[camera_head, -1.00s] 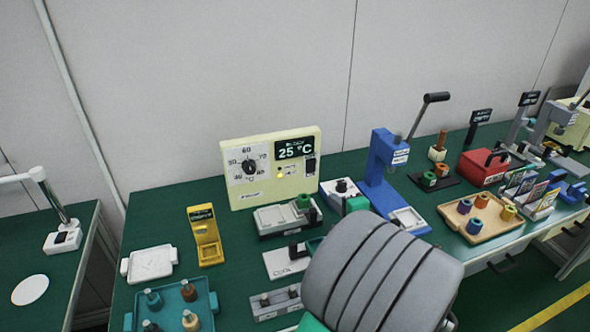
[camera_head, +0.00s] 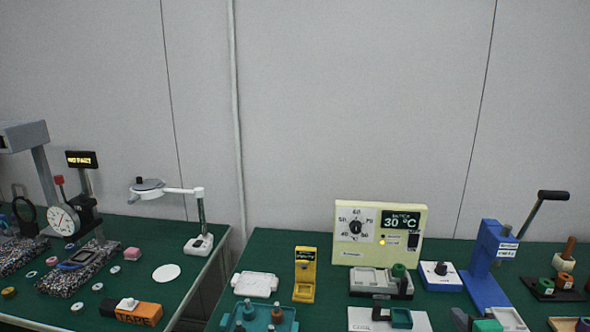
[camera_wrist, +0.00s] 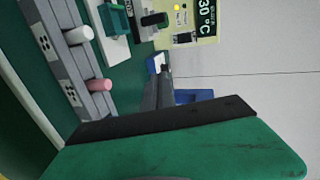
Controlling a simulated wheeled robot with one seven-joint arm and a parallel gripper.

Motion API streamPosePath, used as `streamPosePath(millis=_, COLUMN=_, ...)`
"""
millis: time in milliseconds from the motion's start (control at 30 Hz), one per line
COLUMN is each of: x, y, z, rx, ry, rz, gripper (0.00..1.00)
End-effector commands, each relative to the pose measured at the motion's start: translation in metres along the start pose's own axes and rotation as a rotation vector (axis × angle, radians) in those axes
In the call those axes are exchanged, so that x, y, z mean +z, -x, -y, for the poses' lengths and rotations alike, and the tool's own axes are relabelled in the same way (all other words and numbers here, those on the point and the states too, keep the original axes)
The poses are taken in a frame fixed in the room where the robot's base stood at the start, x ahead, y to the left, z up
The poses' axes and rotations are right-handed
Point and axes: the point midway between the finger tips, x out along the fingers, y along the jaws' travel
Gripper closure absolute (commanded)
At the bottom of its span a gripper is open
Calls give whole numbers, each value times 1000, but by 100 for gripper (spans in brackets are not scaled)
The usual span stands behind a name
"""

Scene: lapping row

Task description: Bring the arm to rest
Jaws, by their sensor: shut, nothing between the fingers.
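My gripper (camera_wrist: 163,74) shows in the wrist view as dark grey fingers that are together and empty. Its green body with a black strip fills the bottom of that view. In the head view, a small part of my gripper (camera_head: 457,315) shows at the bottom edge, dark fingers beside a green part, in front of the blue press (camera_head: 486,265). The rest of my arm is out of the head view. In the wrist view, the fingers are in front of the blue press (camera_wrist: 195,97); I cannot tell how far off it is.
A grey rack (camera_wrist: 52,45) with white and pink pegs is near in the wrist view. A second bench with a lamp (camera_head: 200,242) lies left, across a gap.

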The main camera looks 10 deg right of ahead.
Motion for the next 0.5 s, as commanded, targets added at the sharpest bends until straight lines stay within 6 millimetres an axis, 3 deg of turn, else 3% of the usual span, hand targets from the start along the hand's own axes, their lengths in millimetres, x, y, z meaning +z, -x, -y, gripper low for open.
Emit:
streamPosePath(millis=267, x=51, y=-11, z=6, rx=115, ry=182, rz=124, gripper=100)
streamPosePath(millis=500, x=128, y=-10, z=12, rx=256, ry=469, rz=313, gripper=100)
